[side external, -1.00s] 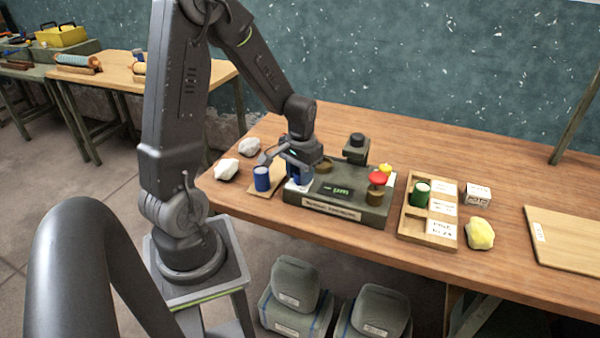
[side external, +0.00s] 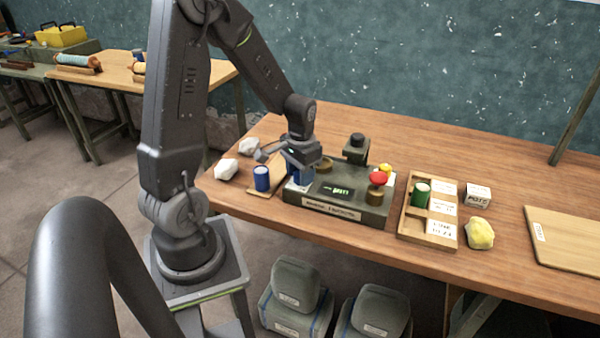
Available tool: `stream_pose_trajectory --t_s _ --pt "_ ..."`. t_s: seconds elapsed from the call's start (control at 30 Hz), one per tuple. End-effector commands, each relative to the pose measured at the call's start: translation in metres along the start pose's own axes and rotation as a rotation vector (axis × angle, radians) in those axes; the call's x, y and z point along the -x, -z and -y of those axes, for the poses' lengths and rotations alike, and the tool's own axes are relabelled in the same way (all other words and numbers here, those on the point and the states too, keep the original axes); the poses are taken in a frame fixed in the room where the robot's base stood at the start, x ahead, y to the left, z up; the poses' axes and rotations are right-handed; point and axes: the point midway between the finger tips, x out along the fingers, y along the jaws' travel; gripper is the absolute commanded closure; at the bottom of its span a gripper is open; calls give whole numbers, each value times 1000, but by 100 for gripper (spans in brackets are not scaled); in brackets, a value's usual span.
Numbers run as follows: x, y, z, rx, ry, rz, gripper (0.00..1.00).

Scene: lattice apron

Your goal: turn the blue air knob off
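The grey-green control box (side external: 333,209) stands on the wooden bench with a small green-lit display (side external: 341,191). The blue knob (side external: 302,179) is at the box's left end, on a white patch. My gripper (side external: 280,160) is just above and beside the knob and hides its upper part. Its fingers look spread apart, with nothing seen held between them. Whether a finger touches the knob, and which way the knob points, I cannot tell.
A blue cylinder (side external: 262,178) on a small board stands left of the box. A red knob (side external: 378,178) and a yellow one (side external: 385,168) are at its right. A wooden tray (side external: 416,229) holds a green cylinder (side external: 421,195). White lumps (side external: 226,169) lie at left, a yellow lump (side external: 480,234) at right.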

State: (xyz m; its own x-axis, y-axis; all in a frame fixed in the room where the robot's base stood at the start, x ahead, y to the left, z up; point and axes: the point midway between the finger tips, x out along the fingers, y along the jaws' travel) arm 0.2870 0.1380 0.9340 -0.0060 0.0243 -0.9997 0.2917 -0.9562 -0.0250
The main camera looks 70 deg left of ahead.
Motion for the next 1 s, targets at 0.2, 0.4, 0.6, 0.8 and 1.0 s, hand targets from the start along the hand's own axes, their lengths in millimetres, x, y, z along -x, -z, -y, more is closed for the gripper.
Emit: stream_pose_trajectory --t_s 0.2,0.4,0.6,0.8,1.0 --pt "0 0 0 2 0 1 39" --pt "0 0 0 2 -1 1 39" --pt "18 1 0 3 1 -5 39" --pt "61 1 0 3 1 -7 39" --pt "103 1 0 2 1 -5 39"
